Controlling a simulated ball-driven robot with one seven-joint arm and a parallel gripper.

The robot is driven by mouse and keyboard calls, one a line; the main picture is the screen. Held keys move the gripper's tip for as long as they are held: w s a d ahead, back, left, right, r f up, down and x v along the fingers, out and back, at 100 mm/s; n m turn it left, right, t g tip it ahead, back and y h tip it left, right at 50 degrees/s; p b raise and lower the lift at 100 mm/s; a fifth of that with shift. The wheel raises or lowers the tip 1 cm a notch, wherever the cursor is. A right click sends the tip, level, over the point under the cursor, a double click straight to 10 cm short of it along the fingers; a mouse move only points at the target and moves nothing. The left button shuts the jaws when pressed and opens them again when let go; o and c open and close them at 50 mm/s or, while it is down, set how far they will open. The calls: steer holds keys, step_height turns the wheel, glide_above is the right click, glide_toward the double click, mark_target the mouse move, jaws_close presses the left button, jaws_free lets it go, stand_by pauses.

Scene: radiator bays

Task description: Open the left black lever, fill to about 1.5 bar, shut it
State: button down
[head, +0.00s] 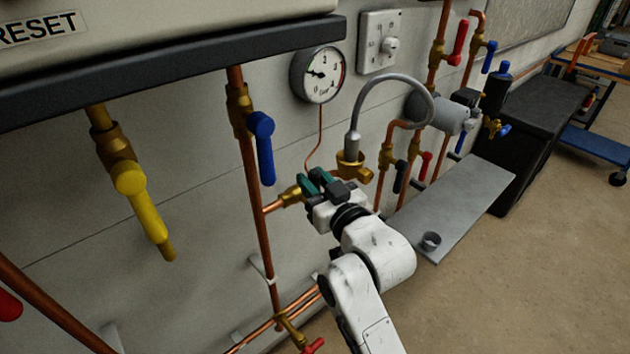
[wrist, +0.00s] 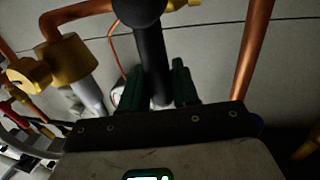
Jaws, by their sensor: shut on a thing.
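My gripper (head: 315,182) is at the brass valve below the gauge, its green fingers closed around a black lever. The wrist view shows this left black lever (wrist: 151,55) between the fingers (wrist: 156,85); in the head view the gripper mostly hides it. The round white pressure gauge (head: 319,75) hangs above on the wall. Its needle points left, apparently near the low end of the scale; I cannot read it exactly. A second black lever (head: 402,177) hangs on a pipe to the right. A grey hose (head: 397,82) arches down to a brass fitting (head: 352,163) beside my gripper.
A blue lever (head: 264,148) and a yellow lever (head: 147,212) hang on pipes to the left. A red lever (head: 425,166) is right of the second black one. The floor (head: 530,290) is clear.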

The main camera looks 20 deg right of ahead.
steer(key=s+a+f+n+t+y+b, duration=0.1)
steer(key=a+f+n+b, duration=0.2)
steer(key=n, duration=0.8)
steer(key=shift+s+a+t+y, duration=0.3)
steer(key=shift+s+a, duration=0.05)
steer(key=shift+a, duration=0.85)
steer(key=c, duration=1)
jaws_free()
steer(key=b+v, duration=0.2)
steer(key=v, duration=0.9)
steer(key=shift+w, duration=0.1)
